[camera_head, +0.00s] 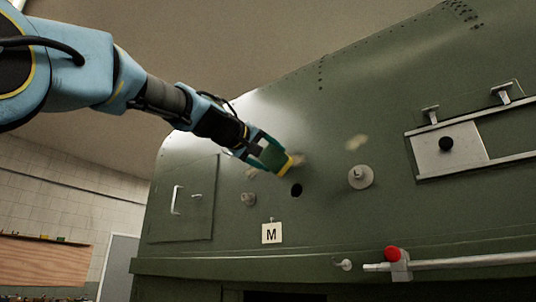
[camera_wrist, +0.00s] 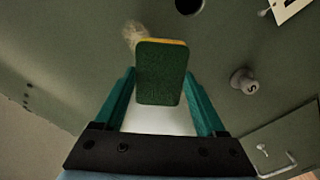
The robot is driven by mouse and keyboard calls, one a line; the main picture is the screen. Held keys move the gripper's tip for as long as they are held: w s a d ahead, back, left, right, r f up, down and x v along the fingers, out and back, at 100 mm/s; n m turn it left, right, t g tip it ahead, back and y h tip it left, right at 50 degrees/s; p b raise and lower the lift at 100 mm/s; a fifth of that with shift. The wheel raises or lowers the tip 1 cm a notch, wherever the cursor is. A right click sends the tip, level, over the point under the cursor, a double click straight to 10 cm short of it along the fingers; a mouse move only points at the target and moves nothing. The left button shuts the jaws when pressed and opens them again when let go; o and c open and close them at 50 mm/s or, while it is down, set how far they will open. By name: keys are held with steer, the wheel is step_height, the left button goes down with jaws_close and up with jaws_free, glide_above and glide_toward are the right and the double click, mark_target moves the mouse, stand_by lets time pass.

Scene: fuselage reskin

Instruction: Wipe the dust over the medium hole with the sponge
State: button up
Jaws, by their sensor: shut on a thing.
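The sponge is green with a yellow face; in the head view its yellow edge (camera_head: 287,166) points at the panel, and in the wrist view its green side (camera_wrist: 160,72) faces me. My gripper (camera_head: 268,155) is shut on it. The dark round medium hole (camera_head: 296,190) is just below and right of the sponge; part of it shows at the top of the wrist view (camera_wrist: 189,4). A pale dust patch (camera_head: 298,158) lies above the hole, partly hidden by the sponge; it also shows in the wrist view (camera_wrist: 132,36). I cannot tell whether the sponge touches the panel.
An "M" label (camera_head: 271,234) is below the hole. A plug (camera_head: 248,199), marked S in the wrist view (camera_wrist: 244,80), sticks out to the left. A larger plug (camera_head: 360,177) stands right, with another dust patch (camera_head: 356,142) above. A red-ended rail (camera_head: 393,254) runs lower right.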

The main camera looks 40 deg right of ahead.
steer(key=shift+p+x, duration=0.45)
steer(key=shift+x, duration=0.55)
stand_by(0.5)
